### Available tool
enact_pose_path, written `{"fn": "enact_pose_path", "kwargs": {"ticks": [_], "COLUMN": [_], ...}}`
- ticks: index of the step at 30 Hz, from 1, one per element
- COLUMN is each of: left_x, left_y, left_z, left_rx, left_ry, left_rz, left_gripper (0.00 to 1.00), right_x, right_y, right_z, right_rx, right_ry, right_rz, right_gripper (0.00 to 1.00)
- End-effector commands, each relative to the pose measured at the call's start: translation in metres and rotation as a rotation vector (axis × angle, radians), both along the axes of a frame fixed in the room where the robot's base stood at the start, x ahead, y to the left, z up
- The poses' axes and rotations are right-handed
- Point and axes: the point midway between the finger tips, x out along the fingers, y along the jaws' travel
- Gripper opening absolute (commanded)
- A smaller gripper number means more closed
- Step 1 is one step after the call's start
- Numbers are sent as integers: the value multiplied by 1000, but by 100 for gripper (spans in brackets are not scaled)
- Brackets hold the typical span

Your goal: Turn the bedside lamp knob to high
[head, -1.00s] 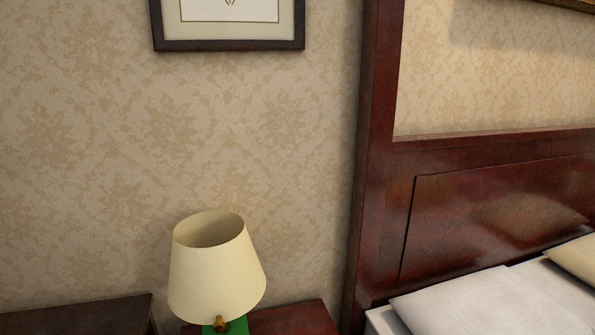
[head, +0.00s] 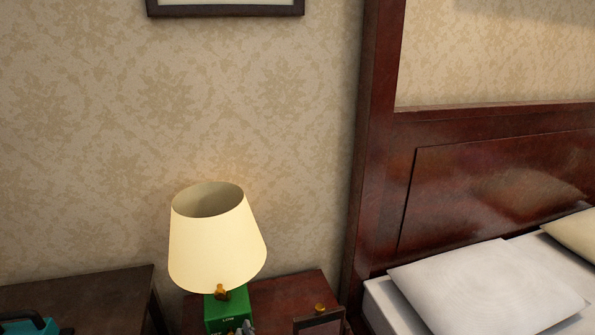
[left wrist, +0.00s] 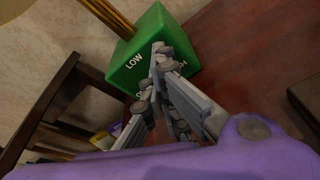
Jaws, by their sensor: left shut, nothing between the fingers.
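The bedside lamp has a cream shade (head: 213,243), a brass stem (head: 221,292) and a green base (head: 222,309) marked LOW. The shade looks warmly lit. In the left wrist view the green base (left wrist: 152,35) shows LOW; other lettering is partly covered by my fingers. I cannot make out the knob, which seems hidden behind the fingers. My left gripper (left wrist: 160,55) is shut and empty, its tips right at the labelled face of the base; I cannot tell if they touch. It also shows at the bottom of the head view (head: 243,328). My right gripper is not in view.
The lamp stands on a reddish nightstand (head: 283,290). A dark frame (head: 318,321) and a small gold item (head: 319,307) are right of it. A dark table (head: 85,290) with a teal object (head: 30,327) is at left, the bed headboard (head: 480,200) at right.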

Motion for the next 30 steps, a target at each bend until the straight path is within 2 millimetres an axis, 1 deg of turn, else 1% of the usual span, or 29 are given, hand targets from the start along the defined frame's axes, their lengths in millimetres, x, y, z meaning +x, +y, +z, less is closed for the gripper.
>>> {"fn": "enact_pose_path", "kwargs": {"ticks": [1,3,10,17,20,30], "left_x": [-4,-4,-2,-1,-9,-48], "left_y": [7,7,3,-3,-6,-17], "left_z": [-8,-8,-3,2,2,1], "left_rx": [2,2,1,2,1,1], "left_ry": [14,14,8,5,6,6], "left_rz": [13,14,10,7,6,6], "left_gripper": [0,0,0,0,0,0], "right_x": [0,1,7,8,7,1], "right_y": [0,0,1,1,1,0], "right_z": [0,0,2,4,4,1], "right_rx": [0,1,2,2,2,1], "right_ry": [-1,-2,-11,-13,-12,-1], "right_rz": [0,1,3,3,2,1], "right_gripper": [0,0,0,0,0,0]}}
